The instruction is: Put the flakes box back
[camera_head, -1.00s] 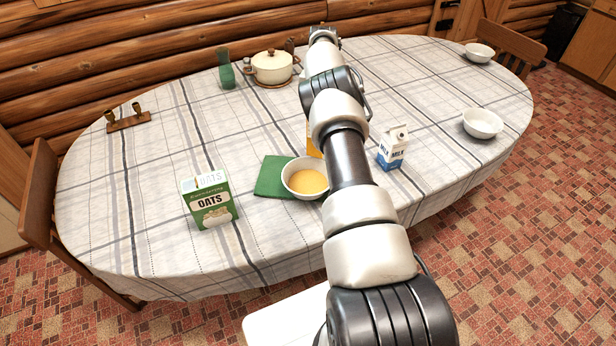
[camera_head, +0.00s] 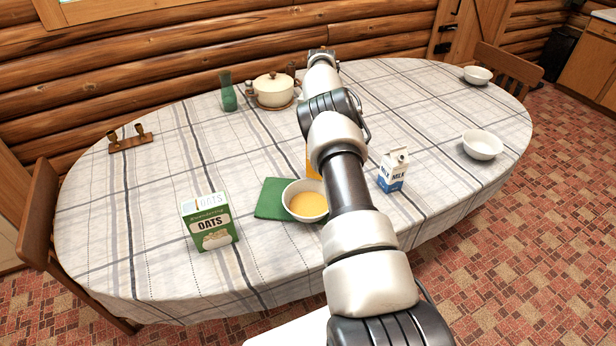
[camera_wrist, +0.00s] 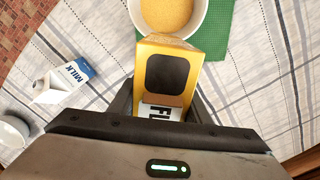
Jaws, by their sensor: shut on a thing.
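The yellow flakes box (camera_wrist: 188,46) is between the fingers of my gripper (camera_wrist: 160,106) in the wrist view. My gripper is shut on it. The box has a dark opening or panel on the near face and part of a white label reading "FL". In the head view only a yellow strip of the box (camera_head: 312,163) shows left of my arm, behind the bowl; my arm hides the rest and the gripper. I cannot tell whether the box touches the table.
A bowl of yellow food (camera_head: 306,204) sits on a green napkin (camera_head: 270,199). A green oats box (camera_head: 209,222) stands left, a milk carton (camera_head: 392,170) right. A lidded pot (camera_head: 273,90) and green vase (camera_head: 228,92) are at the back. The table's left middle is clear.

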